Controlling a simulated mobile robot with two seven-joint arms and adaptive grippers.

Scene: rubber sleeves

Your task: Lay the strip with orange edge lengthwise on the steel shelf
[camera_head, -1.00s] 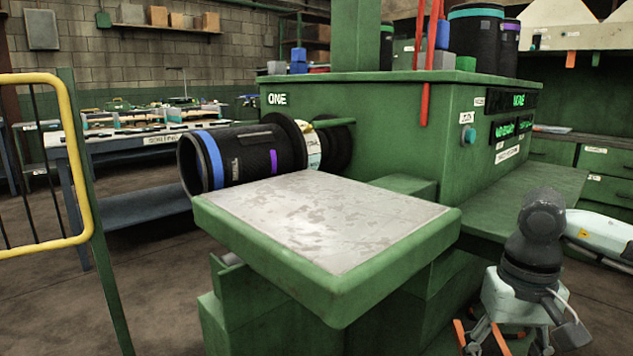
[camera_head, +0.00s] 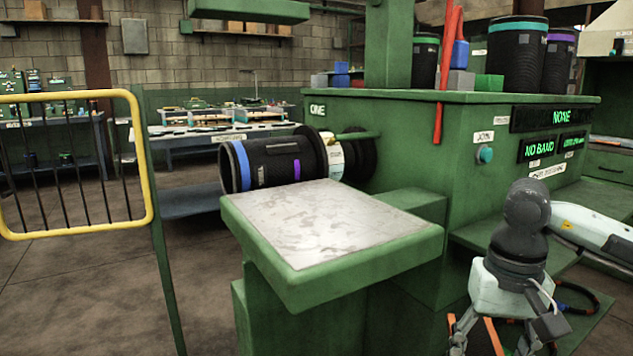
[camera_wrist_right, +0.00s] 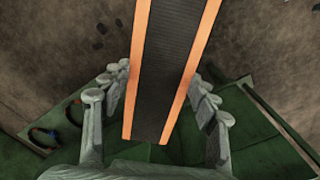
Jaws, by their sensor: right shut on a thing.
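The strip with orange edge shows in the right wrist view (camera_wrist_right: 172,60) as a long dark ribbed band with orange along both sides. My right gripper (camera_wrist_right: 160,85) is shut on it, fingers at its two edges, and the strip runs out away from the palm. In the head view my right gripper (camera_head: 478,338) is at the bottom right, partly cut off, with bits of orange strip (camera_head: 493,338) between its fingers. The steel shelf (camera_head: 325,220) is a worn grey plate on a green slab, left of my right gripper and apart from it. Its top is bare. My left gripper is not in view.
A black sleeve (camera_head: 262,165) with blue and purple bands lies on a spindle behind the shelf. The green machine (camera_head: 420,140) stands behind and right. A yellow-framed rail (camera_head: 145,150) is at the left. Open floor (camera_head: 60,290) lies at lower left.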

